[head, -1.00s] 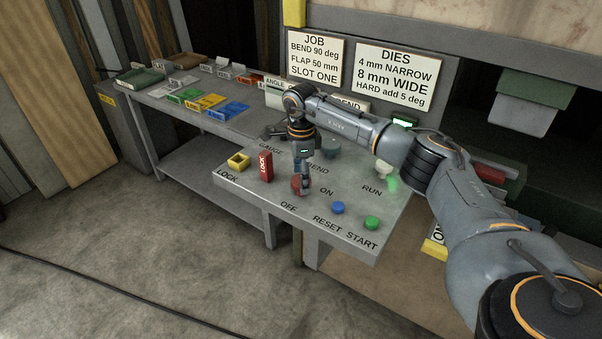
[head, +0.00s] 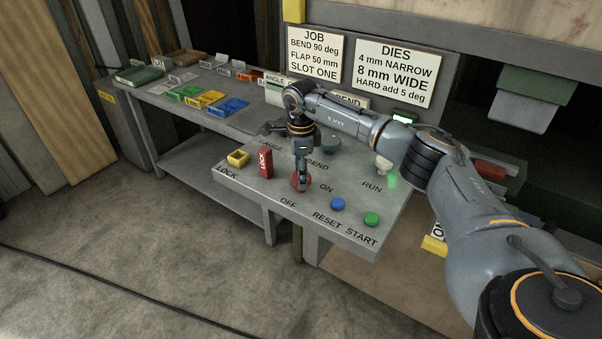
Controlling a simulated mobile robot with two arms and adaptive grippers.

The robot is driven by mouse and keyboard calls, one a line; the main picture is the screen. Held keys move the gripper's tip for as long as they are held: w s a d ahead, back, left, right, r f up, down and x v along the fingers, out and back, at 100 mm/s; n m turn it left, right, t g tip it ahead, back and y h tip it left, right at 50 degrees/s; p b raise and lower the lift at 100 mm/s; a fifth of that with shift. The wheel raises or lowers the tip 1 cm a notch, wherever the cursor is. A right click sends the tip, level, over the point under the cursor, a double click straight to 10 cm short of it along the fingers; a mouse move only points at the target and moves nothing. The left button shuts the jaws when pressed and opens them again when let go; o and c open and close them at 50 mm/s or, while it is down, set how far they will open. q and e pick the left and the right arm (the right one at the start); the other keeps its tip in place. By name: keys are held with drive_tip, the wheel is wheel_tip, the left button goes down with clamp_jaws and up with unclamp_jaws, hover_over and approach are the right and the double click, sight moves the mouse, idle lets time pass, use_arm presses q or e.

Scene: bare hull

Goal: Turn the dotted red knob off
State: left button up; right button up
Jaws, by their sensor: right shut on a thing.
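The red knob (head: 295,184) is on the grey control panel (head: 255,200), between the words ON and OFF. My right gripper (head: 301,186) points down over it and is shut on it. The gripper hides much of the knob, so I cannot make out its dots or which way it points. My left gripper is not in view.
A blue RESET button (head: 337,204) and a green START button (head: 372,219) are to the right. A grey-green BEND knob (head: 331,143) is behind.

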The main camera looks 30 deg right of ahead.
drive_tip(key=m+b, duration=0.1)
drive_tip(key=m, duration=0.7)
drive_tip(key=shift+m, duration=0.4)
drive_tip(key=m, duration=0.4)
drive_tip(key=shift+m, duration=2.1)
drive_tip(key=o, duration=1.2)
